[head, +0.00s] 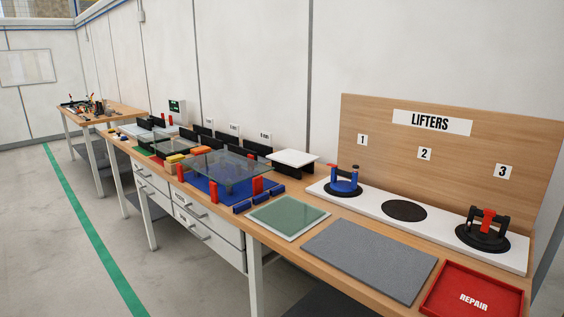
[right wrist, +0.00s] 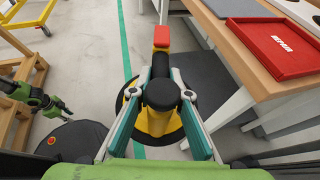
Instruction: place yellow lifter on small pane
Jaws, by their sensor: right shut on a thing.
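The yellow lifter (right wrist: 158,122) has a black handle, a black round pad and a red end piece. In the right wrist view my right gripper (right wrist: 158,100) is shut on its handle, holding it over the floor beside the bench. The small pane, a green-tinted sheet (head: 287,215) on a white backing, lies flat on the bench in the head view, left of the grey mat. A green and black jointed part at the left of the wrist view may be my left arm; its jaws cannot be made out. Neither gripper shows in the head view.
A grey mat (head: 370,259) and red REPAIR tray (head: 473,293) lie at the bench front. Behind, the lifter board (head: 376,213) holds a blue lifter (head: 343,182) and a red lifter (head: 484,229); spot 2 is empty. A larger clear pane (head: 215,168) rests above a blue base.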

